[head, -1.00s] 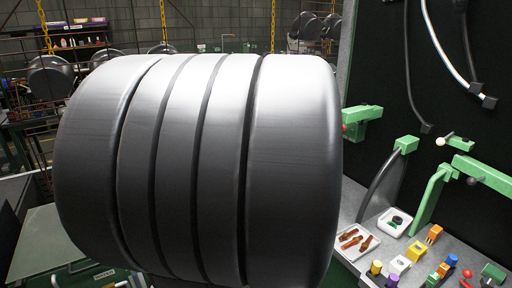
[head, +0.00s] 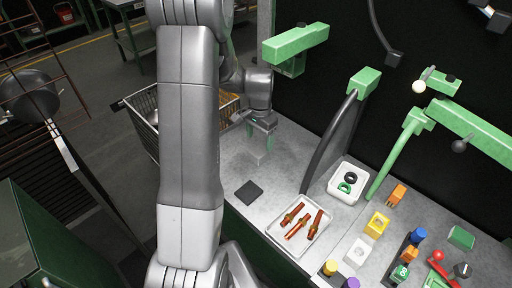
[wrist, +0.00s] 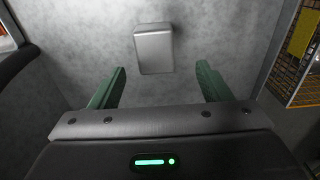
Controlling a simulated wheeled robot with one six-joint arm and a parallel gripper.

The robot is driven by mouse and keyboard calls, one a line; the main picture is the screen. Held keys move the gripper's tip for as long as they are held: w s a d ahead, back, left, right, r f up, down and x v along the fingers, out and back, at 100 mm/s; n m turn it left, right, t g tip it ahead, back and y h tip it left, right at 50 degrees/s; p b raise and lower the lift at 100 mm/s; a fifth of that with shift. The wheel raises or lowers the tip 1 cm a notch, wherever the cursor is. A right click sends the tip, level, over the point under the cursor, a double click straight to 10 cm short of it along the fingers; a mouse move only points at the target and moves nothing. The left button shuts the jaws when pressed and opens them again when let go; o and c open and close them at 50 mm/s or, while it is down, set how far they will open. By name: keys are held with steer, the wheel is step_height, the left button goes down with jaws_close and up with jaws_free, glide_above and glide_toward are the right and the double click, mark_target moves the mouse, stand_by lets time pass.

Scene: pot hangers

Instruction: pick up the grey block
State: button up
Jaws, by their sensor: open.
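The grey block (wrist: 154,48) lies on the worktop in the wrist view, a light, smooth, upright-looking rectangle. It sits just beyond my gripper (wrist: 160,70), roughly centred between the two green fingers and apart from both. In the head view my gripper (head: 261,138) points down over the left part of the worktop. A pale grey block shape (head: 263,157) shows faintly just below it. My gripper is open with nothing between its fingers. How high the fingertips are above the worktop is hard to tell.
A flat dark square (head: 248,191) lies nearer on the worktop (head: 235,212). A white tray (head: 325,232) with reddish-brown parts and a white dish (head: 361,184) stand to the right, with several coloured pieces beyond. A wire basket (head: 150,140) stands left. Green brackets (head: 300,40) overhang the bench.

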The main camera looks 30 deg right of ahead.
mark_target(259, 151)
steer(key=shift+s+a+f, duration=0.1)
steer(key=shift+s+f, duration=0.1)
steer(key=shift+f, duration=0.6)
steer(key=shift+s+a+f+p, duration=0.15)
steer(key=shift+f+p, duration=0.5)
steer(key=shift+f, duration=1.55)
steer(key=c, duration=1.3)
